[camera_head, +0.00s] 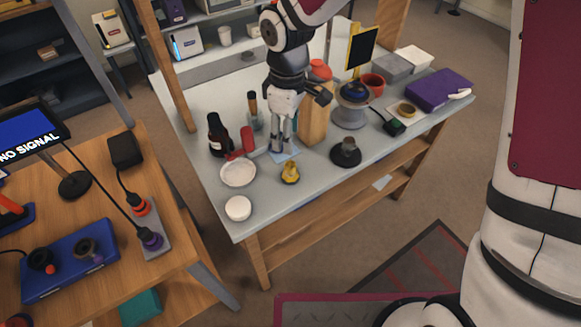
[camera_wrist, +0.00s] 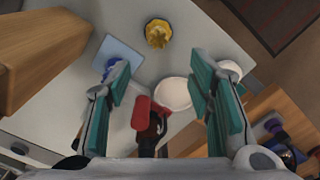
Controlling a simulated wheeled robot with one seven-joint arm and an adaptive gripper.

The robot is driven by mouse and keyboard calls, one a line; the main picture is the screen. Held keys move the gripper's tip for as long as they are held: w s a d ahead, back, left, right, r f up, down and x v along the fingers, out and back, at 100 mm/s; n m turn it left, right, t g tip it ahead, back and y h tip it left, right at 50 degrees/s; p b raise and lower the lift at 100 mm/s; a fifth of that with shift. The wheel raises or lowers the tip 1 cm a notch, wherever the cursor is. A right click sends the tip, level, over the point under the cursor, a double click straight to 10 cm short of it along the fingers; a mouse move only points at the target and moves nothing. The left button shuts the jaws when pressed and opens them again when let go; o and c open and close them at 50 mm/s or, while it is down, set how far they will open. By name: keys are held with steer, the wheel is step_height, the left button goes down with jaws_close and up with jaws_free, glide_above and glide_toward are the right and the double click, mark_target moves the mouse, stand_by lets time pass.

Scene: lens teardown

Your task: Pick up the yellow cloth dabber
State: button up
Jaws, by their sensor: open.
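The yellow cloth dabber (camera_head: 290,173) stands on the grey table near its front edge. In the wrist view it is the yellow piece (camera_wrist: 158,33) at the top middle, beyond my fingertips. My gripper (camera_head: 283,147) points down over the table, a little behind the dabber and above a light blue square (camera_head: 287,155). In the wrist view my gripper (camera_wrist: 160,76) has its two teal-padded fingers spread wide. It is open, nothing is held, and the dabber is not between the fingers.
A wooden block (camera_head: 313,122) stands close to the right of my gripper. A red piece (camera_head: 247,139), a dark bottle (camera_head: 216,136) and a white dish (camera_head: 238,173) are to the left. A black round piece (camera_head: 345,153) is right of the dabber. The front edge is near.

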glide_above(290, 164)
steer(key=f, duration=0.6)
steer(key=shift+s+a+f, duration=0.1)
steer(key=shift+a, duration=0.1)
steer(key=shift+d+f, duration=0.15)
steer(key=shift+f, duration=1.4)
steer(key=shift+d+f, duration=0.1)
steer(key=shift+f, duration=1.4)
steer(key=c, duration=1.1)
steer(key=shift+c, duration=0.2)
steer(key=shift+r, duration=0.45)
step_height(290, 164, up, 3)
steer(key=shift+s+f, duration=0.1)
steer(key=shift+s, duration=0.05)
steer(key=s+d+r, duration=0.1)
steer(key=s+d, duration=0.3)
steer(key=s, duration=1.1)
steer(key=shift+d+r+b, duration=0.15)
steer(key=shift+b, duration=0.15)
